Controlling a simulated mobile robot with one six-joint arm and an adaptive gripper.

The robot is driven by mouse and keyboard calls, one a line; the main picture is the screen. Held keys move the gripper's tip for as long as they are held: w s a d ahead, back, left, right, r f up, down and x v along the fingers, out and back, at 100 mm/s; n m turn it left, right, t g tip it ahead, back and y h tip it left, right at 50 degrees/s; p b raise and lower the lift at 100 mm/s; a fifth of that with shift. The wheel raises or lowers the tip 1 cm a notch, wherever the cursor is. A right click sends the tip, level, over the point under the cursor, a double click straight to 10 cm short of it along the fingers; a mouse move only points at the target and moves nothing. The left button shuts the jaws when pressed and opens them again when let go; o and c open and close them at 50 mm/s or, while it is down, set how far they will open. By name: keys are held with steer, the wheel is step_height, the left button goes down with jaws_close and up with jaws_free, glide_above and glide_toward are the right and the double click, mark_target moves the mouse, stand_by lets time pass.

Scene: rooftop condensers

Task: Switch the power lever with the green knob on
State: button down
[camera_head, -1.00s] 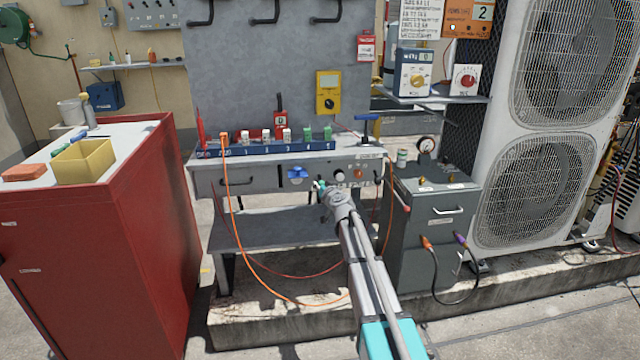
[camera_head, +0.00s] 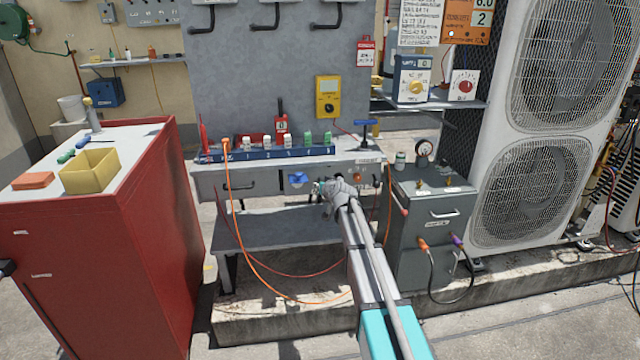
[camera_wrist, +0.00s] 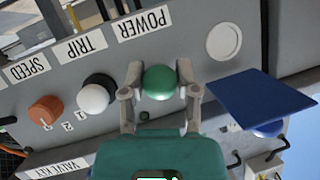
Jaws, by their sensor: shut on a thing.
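The green knob (camera_wrist: 159,82) of the power lever shows in the wrist view, under the POWER label (camera_wrist: 143,23) on a grey panel (camera_wrist: 60,70). My gripper (camera_wrist: 159,92) has one finger on each side of the knob and is shut on it. In the head view my gripper (camera_head: 322,188) is at the front of the grey bench panel, just right of a blue part (camera_head: 298,178). The lever's shaft and its slot are hidden, so I cannot tell the lever's position.
In the wrist view a white knob (camera_wrist: 95,97) under TRIP and an orange knob (camera_wrist: 46,111) under SPEED lie to the left. A blue plate (camera_wrist: 262,103) juts out close on the right. A red cabinet (camera_head: 120,230) stands left of the bench.

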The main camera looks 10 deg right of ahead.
steer(key=shift+w+r+m+g+p, duration=0.15)
steer(key=shift+r+g+p, duration=0.5)
steer(key=shift+p, duration=0.8)
steer(key=shift+w+r+m+g+p, duration=0.15)
steer(key=shift+r+g+p, duration=0.2)
steer(key=shift+g+p, duration=0.85)
steer(key=g+p, duration=0.1)
steer(key=p, duration=0.2)
steer(key=shift+r+g, duration=0.2)
steer(key=shift+g, duration=0.15)
steer(key=shift+p, duration=0.4)
steer(key=shift+c, duration=1.7)
jaws_free()
steer(key=shift+s+f, duration=0.1)
steer(key=shift+s, duration=0.1)
